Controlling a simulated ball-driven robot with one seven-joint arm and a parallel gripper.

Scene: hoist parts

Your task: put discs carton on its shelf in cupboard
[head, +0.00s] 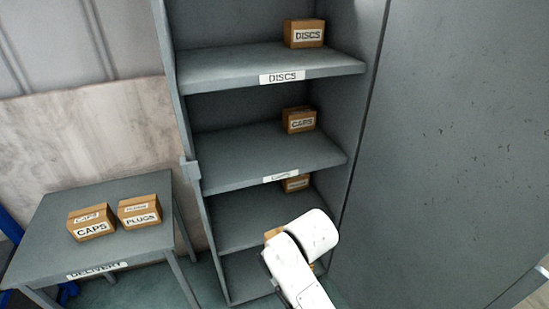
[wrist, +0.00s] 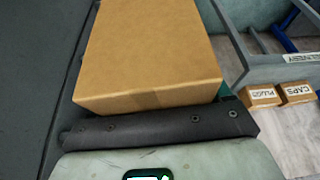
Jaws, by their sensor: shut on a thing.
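A plain brown carton (wrist: 150,55) fills the upper middle of the wrist view, held at my gripper (wrist: 160,128). No label shows on its visible faces, so I cannot read whether it is the discs carton. In the head view, a bit of brown carton (head: 272,232) shows behind my white arm, and the gripper is hidden there. The cupboard (head: 180,60) has several grey shelves. The shelf labelled DISCS (head: 225,68) is the highest one whose surface shows, and one carton marked DISCS (head: 304,34) stands at its right rear.
The shelf below holds a CAPS carton (head: 299,121); another carton (head: 296,184) sits lower down. The delivery table (head: 50,220) at left bears a CAPS carton (head: 91,223) and a PLUGS carton (head: 139,212). A grey panel (head: 460,130) stands right. The DISCS shelf's left and middle are free.

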